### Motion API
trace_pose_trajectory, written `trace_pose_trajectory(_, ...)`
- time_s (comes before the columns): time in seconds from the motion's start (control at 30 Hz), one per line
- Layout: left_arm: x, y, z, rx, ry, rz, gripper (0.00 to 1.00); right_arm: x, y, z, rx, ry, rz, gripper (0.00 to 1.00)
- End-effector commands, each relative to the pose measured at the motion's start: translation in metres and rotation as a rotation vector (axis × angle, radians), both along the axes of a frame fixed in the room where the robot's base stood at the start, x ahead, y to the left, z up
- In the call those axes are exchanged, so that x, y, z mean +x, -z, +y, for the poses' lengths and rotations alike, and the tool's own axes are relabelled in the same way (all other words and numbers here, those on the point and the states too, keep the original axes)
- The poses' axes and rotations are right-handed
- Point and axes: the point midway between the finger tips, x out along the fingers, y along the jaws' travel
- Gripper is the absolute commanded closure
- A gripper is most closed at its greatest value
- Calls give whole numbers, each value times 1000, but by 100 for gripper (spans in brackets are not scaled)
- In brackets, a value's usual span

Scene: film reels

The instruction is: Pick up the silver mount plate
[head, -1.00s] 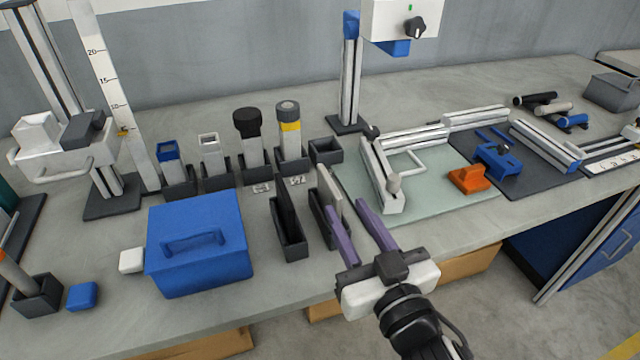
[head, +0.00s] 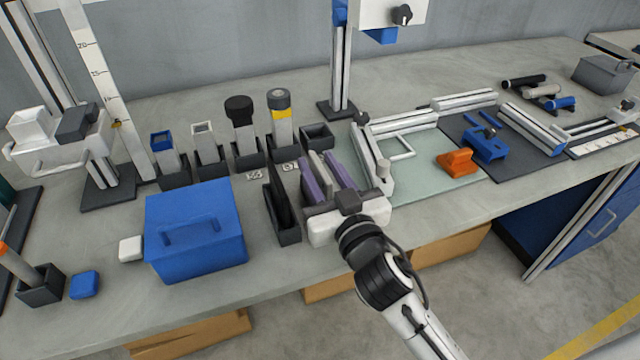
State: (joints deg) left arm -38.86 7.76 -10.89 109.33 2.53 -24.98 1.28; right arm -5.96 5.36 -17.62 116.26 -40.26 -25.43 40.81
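The silver mount plate (head: 319,166) stands upright in a dark slotted holder near the middle of the bench. My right gripper (head: 317,160) reaches in from the front with its purple fingers open, one on each side of the plate. Narrow gaps seem to show between the fingers and the plate, though contact is hard to judge. The fingers and gripper body hide most of the holder and the plate's lower part. My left gripper is not in view.
A dark plate in its own holder (head: 289,235) stands just left of my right gripper. A blue box (head: 195,255) is further left. Behind stand several posts in dark sockets and an empty dark bin (head: 318,137). A pale green mat (head: 430,185) with a metal frame lies close on the right.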

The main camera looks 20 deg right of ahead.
Motion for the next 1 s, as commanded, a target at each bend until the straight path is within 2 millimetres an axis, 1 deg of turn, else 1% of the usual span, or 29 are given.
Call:
trace_pose_trajectory(0.03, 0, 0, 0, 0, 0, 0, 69, 0, 0, 0, 0, 0, 0, 68)
trace_pose_trajectory(0.07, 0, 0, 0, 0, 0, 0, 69, 0, 0, 0, 0, 0, 0, 71)
trace_pose_trajectory(0.1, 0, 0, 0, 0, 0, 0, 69, 0, 0, 0, 0, 0, 0, 78)
trace_pose_trajectory(0.23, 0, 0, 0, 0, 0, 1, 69, 0, 0, 0, 0, 0, 0, 100)
trace_pose_trajectory(0.57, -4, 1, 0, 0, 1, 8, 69, 0, -2, 0, 0, -1, -4, 100)
trace_pose_trajectory(0.67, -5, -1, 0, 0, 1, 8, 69, 0, -10, 0, 1, 0, -7, 100)
trace_pose_trajectory(0.77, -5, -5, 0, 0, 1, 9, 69, 0, -27, 0, 1, 0, -11, 100)
trace_pose_trajectory(1.0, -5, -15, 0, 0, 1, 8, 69, 0, -76, 0, 2, -1, -11, 100)
